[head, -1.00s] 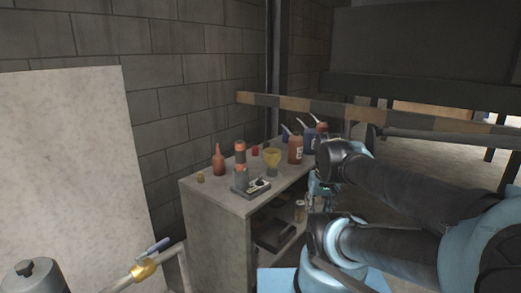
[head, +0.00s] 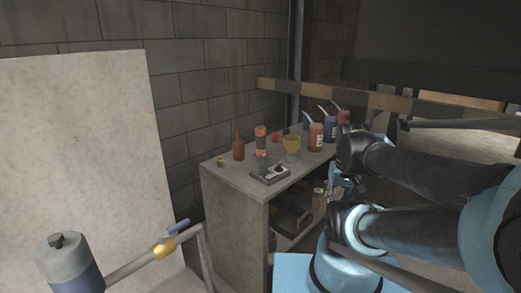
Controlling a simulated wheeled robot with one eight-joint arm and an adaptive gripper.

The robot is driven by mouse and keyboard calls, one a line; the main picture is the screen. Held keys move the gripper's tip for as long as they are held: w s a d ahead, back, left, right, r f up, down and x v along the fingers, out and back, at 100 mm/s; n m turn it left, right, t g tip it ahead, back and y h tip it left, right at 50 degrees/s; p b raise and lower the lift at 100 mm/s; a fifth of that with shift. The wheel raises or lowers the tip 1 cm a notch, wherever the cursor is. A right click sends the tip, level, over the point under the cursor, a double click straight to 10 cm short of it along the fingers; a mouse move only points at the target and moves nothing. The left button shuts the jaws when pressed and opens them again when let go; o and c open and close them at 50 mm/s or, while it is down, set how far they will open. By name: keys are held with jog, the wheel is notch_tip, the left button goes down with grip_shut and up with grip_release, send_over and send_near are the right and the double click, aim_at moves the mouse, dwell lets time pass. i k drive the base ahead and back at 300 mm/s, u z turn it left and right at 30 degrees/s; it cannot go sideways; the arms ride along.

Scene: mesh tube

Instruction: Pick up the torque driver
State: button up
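An upright tool with orange and dark grey bands (head: 260,140) stands on the grey cabinet top (head: 224,178) in the head view. It may be the torque driver, but it is too small to be sure. Its lower part is close to a flat grey device with dark parts on top (head: 271,174). My gripper (head: 341,187) is at the right side of the cabinet, below the top's level and apart from the tool. It is small and partly hidden by my arm, so I cannot see its fingers clearly.
A reddish-brown bottle (head: 238,145), a yellow funnel-like cup (head: 292,147) and several spouted bottles (head: 315,132) crowd the cabinet top. A striped beam (head: 345,95) runs behind. A pipe with a brass valve (head: 163,248) and a pale panel (head: 75,150) stand at left.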

aim_at(260, 131)
jog(key=u, duration=1.4)
jog(key=k, duration=1.45)
jog(key=z, duration=1.35)
jog(key=i, duration=0.5)
jog(key=u, duration=0.05)
